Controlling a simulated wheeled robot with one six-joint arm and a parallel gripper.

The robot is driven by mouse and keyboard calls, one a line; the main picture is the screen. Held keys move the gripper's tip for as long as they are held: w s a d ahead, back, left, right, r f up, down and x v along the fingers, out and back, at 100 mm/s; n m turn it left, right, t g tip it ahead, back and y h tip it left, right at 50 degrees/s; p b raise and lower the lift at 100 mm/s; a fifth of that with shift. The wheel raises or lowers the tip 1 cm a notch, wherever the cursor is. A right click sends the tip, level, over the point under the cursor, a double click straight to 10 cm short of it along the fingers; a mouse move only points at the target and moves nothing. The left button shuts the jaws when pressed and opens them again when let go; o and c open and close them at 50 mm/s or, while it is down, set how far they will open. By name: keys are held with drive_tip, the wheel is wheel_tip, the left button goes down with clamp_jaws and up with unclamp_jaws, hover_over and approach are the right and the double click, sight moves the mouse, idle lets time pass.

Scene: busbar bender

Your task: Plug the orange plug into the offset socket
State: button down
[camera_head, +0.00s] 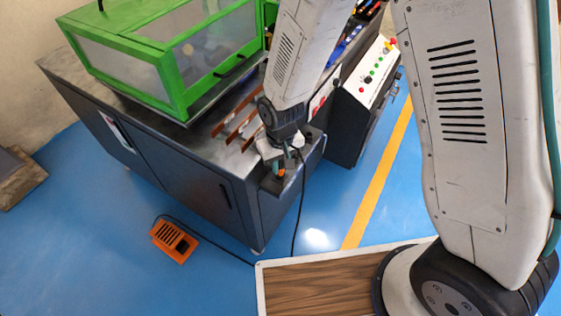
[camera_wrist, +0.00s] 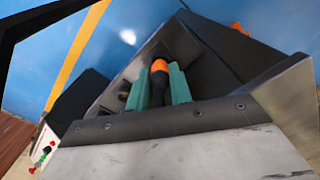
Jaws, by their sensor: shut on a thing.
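My gripper (camera_wrist: 160,76) has teal fingers and is shut on the orange plug (camera_wrist: 159,65), one finger on each side of its dark body. In the head view, my gripper (camera_head: 279,170) is low at the near right corner of the machine, with a bit of orange between the fingers. A dark metal bracket or box (camera_wrist: 150,48) lies around the plug in the wrist view, with dark round shapes (camera_wrist: 124,87) to the left of the fingers. I cannot tell which is the offset socket, or whether the plug touches one.
A black cable (camera_head: 298,205) runs from near my gripper to the floor. An orange foot pedal (camera_head: 174,242) stands on the blue floor. The machine (camera_head: 165,150) carries a green guard (camera_head: 180,95) and copper-coloured bars (camera_head: 236,118). A control panel (camera_head: 372,75) stands to the right.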

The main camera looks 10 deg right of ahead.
drive_tip(key=shift+f, duration=0.65)
drive_tip(key=c, duration=1.2)
unclamp_jaws()
drive_tip(key=shift+r, duration=3.85)
drive_tip(key=shift+s, duration=0.1)
